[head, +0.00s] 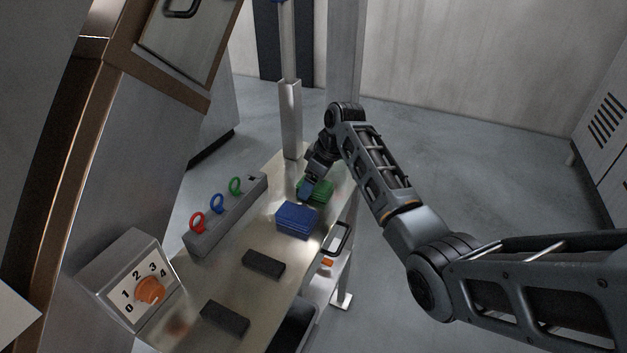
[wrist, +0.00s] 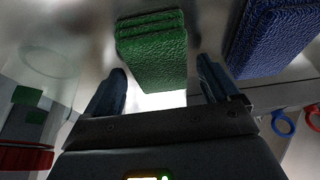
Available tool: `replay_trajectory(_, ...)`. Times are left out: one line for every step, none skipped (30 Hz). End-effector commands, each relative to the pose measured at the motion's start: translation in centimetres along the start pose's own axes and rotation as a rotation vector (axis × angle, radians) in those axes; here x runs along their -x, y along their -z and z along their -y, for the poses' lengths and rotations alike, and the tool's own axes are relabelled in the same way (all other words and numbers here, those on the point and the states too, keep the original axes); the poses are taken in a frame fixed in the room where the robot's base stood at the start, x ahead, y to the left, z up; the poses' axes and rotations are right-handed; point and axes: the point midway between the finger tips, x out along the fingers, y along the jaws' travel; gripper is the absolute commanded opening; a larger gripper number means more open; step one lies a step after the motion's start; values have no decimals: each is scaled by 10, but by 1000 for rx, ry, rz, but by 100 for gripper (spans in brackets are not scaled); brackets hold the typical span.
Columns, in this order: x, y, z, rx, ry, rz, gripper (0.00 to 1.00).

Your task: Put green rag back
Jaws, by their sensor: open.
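The green rag (head: 319,189) lies folded in a stack at the far end of the metal table, partly hidden by my gripper in the head view. In the wrist view the green rag (wrist: 152,50) sits ahead of and between my fingers. My gripper (head: 304,194) is at the green rag, and in the wrist view my gripper (wrist: 162,88) has its two fingers spread apart with nothing clamped between them. I cannot tell whether a finger touches the rag.
A blue folded rag (head: 297,220) lies just nearer on the table (head: 222,270); it also shows in the wrist view (wrist: 272,40). A grey block with red, blue and green rings (head: 226,215) runs along the left edge. Two dark blocks (head: 264,264) lie nearer. A metal post (head: 290,120) stands behind.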

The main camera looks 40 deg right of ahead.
Motion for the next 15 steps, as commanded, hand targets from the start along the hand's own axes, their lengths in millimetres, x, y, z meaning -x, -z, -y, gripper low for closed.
replay_trajectory(0, 0, 0, 0, 0, 0, 88)
replay_trajectory(0, 0, 0, 0, 0, 0, 88)
replay_trajectory(0, 0, 0, 0, 0, 0, 88)
replay_trajectory(0, 0, 0, 0, 0, 0, 88)
replay_trajectory(1, 1, 0, 0, 0, 0, 88)
replay_trajectory(3, 1, 0, 0, -1, -1, 88)
replay_trajectory(4, 1, 0, 0, -1, -1, 88)
replay_trajectory(7, 1, -1, 0, -1, -2, 88)
replay_trajectory(11, 1, -1, 0, -2, -2, 88)
replay_trajectory(15, 1, -1, 0, -2, -3, 88)
replay_trajectory(20, 2, -1, 0, -2, -3, 88)
replay_trajectory(27, 1, -1, 0, -3, -3, 88)
replay_trajectory(33, 1, -1, 0, -3, -3, 88)
replay_trajectory(39, 1, -1, 0, -3, -3, 88)
replay_trajectory(48, 1, -1, 0, -4, -4, 88)
